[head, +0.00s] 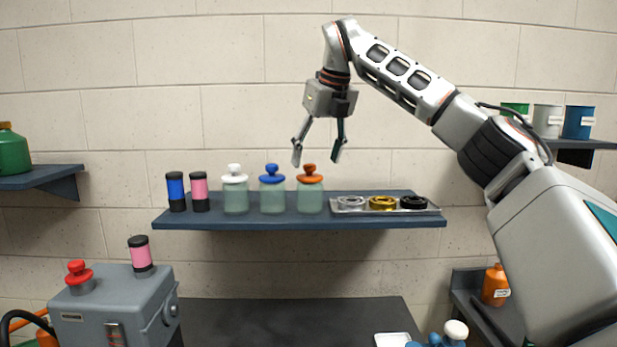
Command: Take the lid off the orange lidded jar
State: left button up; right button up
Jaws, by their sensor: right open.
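The orange lidded jar (310,198) stands upright on the blue-grey wall shelf (300,224). It has a pale green translucent body, and its orange lid (310,175) with a round knob sits on top. My right gripper (318,160) points down with its fingers apart and empty. In the picture its fingertips are just above the orange knob, to either side of it; I cannot tell whether they are at the same depth. My left gripper is not in view.
A tray (347,211) with rings is close right. A dark table (290,320) lies below.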

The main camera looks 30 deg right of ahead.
aim_at(313, 166)
jog(key=x, duration=0.4)
jog(key=shift+w+a+f, duration=0.1)
jog(key=shift+w+f, duration=0.1)
jog(key=shift+f, duration=0.1)
jog(key=c, duration=0.9)
jog(key=shift+r, duration=0.15)
